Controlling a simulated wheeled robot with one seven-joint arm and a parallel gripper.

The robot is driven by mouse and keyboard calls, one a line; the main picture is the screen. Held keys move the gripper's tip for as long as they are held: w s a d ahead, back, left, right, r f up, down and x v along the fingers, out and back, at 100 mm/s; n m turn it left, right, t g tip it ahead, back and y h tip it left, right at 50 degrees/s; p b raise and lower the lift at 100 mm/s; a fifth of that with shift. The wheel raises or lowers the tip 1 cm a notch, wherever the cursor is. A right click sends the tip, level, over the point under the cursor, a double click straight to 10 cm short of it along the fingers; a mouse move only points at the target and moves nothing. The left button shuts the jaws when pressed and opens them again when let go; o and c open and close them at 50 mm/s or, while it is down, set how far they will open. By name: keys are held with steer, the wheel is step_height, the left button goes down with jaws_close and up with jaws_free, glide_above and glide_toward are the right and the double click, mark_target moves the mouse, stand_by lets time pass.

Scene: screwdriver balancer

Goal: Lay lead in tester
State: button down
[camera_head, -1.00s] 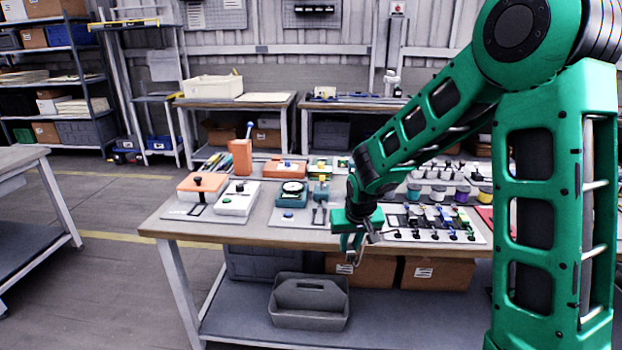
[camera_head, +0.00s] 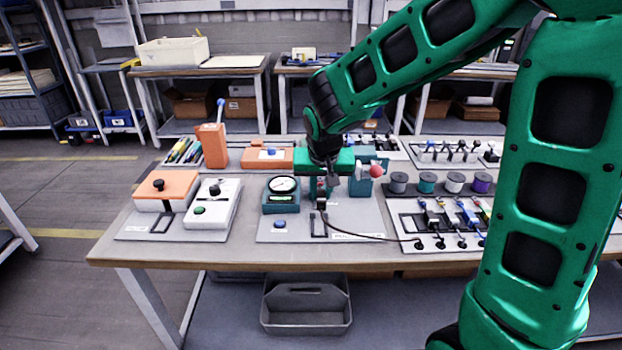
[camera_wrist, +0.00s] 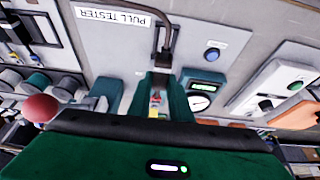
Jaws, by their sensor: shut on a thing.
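The pull tester (camera_head: 345,213) is a grey plate with a teal dial gauge (camera_head: 282,194), a blue button and a teal block with a red knob (camera_head: 376,171). Its label and plate (camera_wrist: 110,65) also show in the wrist view. My gripper (camera_head: 322,196) is over the tester, between gauge and block, shut on a dark lead (camera_head: 365,236). The lead runs right across the plate to the lead panel. In the wrist view the lead (camera_wrist: 144,9) reaches the tester's middle, where small red and yellow parts show. Whether its held end touches the tester is unclear.
An orange and white device pair (camera_head: 188,201) stands left of the tester. The panel of coloured leads (camera_head: 445,222) and several spools (camera_head: 440,184) are to the right. An orange holder (camera_head: 212,145) stands behind. A grey tote (camera_head: 306,304) is on the shelf below.

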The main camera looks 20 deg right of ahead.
mark_target(320, 201)
steer(key=shift+w+f, duration=0.1)
steer(key=shift+w, duration=0.15)
steer(key=shift+a+f, duration=0.1)
steer(key=shift+f, duration=3.55)
steer(key=shift+s+f, duration=0.1)
steer(key=shift+f, duration=0.45)
steer(key=c, duration=1.5)
jaws_free()
steer(key=shift+c, duration=0.2)
steer(key=shift+r, duration=0.1)
steer(key=v, duration=0.9)
steer(key=shift+s+r, duration=0.1)
steer(key=shift+r, duration=0.25)
steer(key=shift+s+a+r, duration=0.1)
steer(key=shift+s+r, duration=0.05)
steer(key=shift+r, duration=0.2)
